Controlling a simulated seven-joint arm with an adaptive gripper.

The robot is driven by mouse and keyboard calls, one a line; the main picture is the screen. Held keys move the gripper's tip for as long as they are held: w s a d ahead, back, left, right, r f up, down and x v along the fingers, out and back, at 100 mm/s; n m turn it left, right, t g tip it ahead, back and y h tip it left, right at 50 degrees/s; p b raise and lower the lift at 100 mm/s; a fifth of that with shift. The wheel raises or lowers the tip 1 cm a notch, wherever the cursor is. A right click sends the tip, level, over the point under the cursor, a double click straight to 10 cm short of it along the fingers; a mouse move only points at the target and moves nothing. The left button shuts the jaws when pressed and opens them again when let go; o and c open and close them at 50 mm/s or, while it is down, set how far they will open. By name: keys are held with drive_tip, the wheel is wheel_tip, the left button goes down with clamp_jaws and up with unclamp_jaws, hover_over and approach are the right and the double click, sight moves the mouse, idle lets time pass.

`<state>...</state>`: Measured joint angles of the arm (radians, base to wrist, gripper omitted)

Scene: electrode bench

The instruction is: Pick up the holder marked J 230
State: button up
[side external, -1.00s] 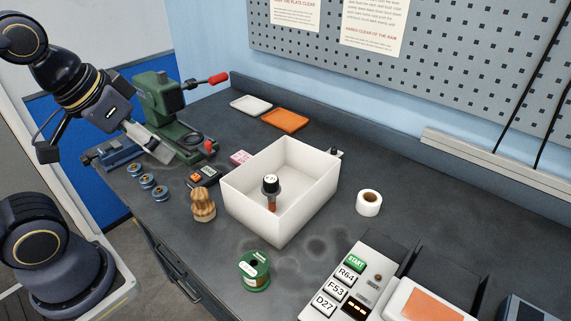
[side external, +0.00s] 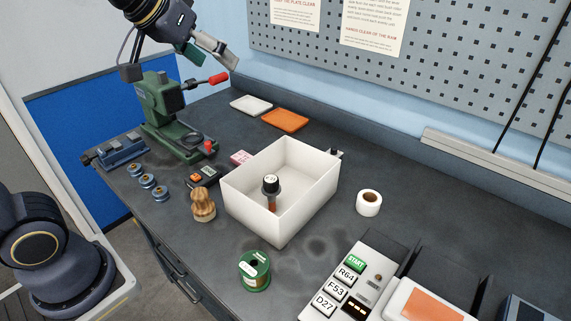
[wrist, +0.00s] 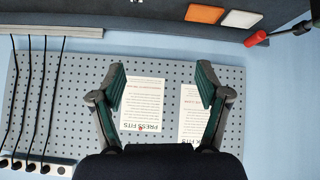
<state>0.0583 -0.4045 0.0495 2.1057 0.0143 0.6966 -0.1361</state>
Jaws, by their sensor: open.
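A holder (side external: 270,183) with a black body, white top and copper-coloured lower end stands in the white bin (side external: 245,200). Its marking is too small to read surely. A small dark piece (side external: 335,153) shows just behind the bin's far right side, mostly hidden. I cannot tell which, if either, is marked J 230. My gripper (side external: 227,52) is high above the green press, far from the bin. In the wrist view my gripper (wrist: 161,82) is open and empty, facing the pegboard wall.
The green press (side external: 165,115) with a red-tipped lever stands at the back left. Blue spools (side external: 147,181), a wooden piece (side external: 203,206), a green spool (side external: 254,272) and a white roll (side external: 369,203) surround the bin. A button panel (side external: 345,285) is at front right.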

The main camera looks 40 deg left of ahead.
drive_tip(key=w+d+f, duration=0.1)
drive_tip(key=w+d, duration=0.1)
drive_tip(key=w, duration=0.9)
drive_tip(key=m+g, duration=0.1)
drive_tip(key=g, duration=0.2)
hover_over(332, 152)
drive_tip(key=s, duration=0.6)
wheel_tip(332, 152, down, 20)
drive_tip(key=x, duration=0.9)
drive_tip(key=shift+w+f, duration=0.15)
drive_tip(key=x, duration=0.5)
drive_tip(key=shift+f, duration=0.35)
drive_tip(key=shift+w+r, duration=0.1)
clamp_jaws()
